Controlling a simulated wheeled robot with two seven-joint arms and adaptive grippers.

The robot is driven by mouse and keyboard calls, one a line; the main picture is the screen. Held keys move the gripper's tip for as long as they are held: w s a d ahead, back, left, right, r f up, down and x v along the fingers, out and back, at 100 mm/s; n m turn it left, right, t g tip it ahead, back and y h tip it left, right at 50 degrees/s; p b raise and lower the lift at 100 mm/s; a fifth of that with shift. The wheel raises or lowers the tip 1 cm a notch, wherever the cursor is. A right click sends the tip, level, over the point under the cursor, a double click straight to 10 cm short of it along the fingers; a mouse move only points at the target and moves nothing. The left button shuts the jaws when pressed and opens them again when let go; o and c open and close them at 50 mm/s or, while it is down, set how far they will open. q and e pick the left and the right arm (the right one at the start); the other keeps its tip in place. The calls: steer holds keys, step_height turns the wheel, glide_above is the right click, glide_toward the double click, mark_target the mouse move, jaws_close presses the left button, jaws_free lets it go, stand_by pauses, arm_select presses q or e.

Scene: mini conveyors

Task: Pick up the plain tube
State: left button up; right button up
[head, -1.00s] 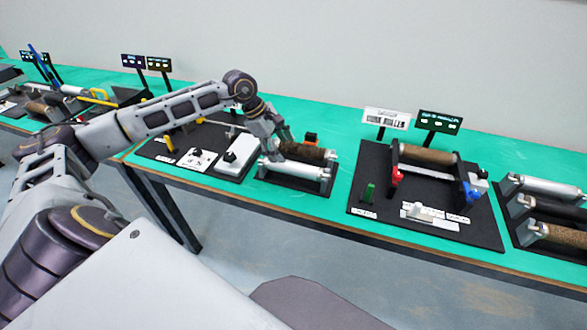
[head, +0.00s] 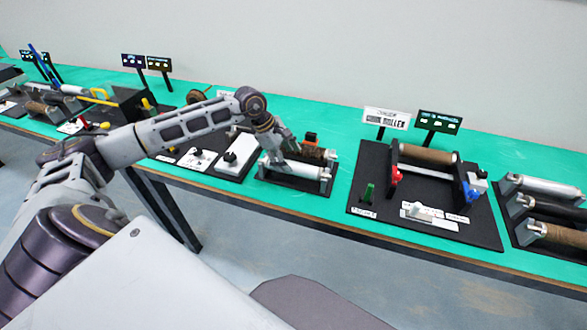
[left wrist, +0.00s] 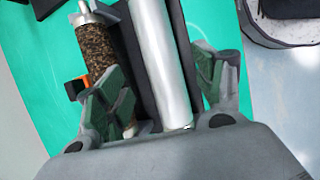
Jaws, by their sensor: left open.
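A plain silver-white tube (head: 302,170) lies across the small dark stand in the middle of the bench, in front of a brown speckled tube (head: 312,153). In the left wrist view the plain tube (left wrist: 160,62) runs between the two green-padded fingers of my left gripper (left wrist: 162,85). The fingers are open, one on each side of it, with the left finger over the speckled tube (left wrist: 95,50). In the head view my left gripper (head: 287,148) is just above the tubes; I cannot tell whether it touches the plain one. My right gripper is not in view.
An orange block (head: 310,137) stands behind the speckled tube. A white box (head: 238,150) is close on the left. To the right is a black board (head: 440,190) with a brown roller, then a rack of rollers (head: 545,187). Green bench top (head: 340,150) shows between the stations.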

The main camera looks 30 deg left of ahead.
mark_target(292, 164)
arm_select(q)
steer(key=shift+p+x, duration=0.3)
steer(key=shift+x, duration=2)
steer(key=shift+s, duration=0.15)
steer(key=c, duration=1.4)
